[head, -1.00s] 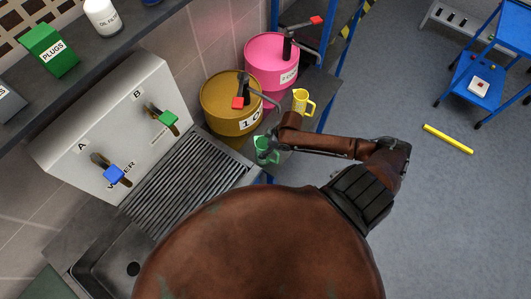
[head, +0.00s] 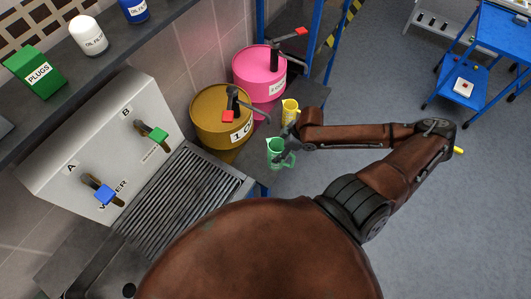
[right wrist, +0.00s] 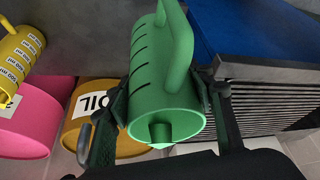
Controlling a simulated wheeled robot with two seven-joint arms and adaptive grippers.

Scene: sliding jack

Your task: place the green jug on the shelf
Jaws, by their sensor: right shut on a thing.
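The green jug (head: 278,152) is held upright in my right gripper (head: 286,157), in front of the ochre drum. In the right wrist view the jug (right wrist: 165,100) fills the middle, its handle at the top, with the fingers of my right gripper (right wrist: 165,95) on both sides of its body. The grey shelf (head: 70,50) runs along the wall at the upper left of the head view. My left gripper is not in view.
An ochre drum (head: 222,122) and a pink drum (head: 259,72) with pumps stand behind the jug. A yellow jug (head: 290,112) is close to my right gripper. A white dispenser (head: 95,150) stands behind a drain grate (head: 180,190). A green PLUGS box (head: 36,75) and white and blue oil filters occupy the shelf.

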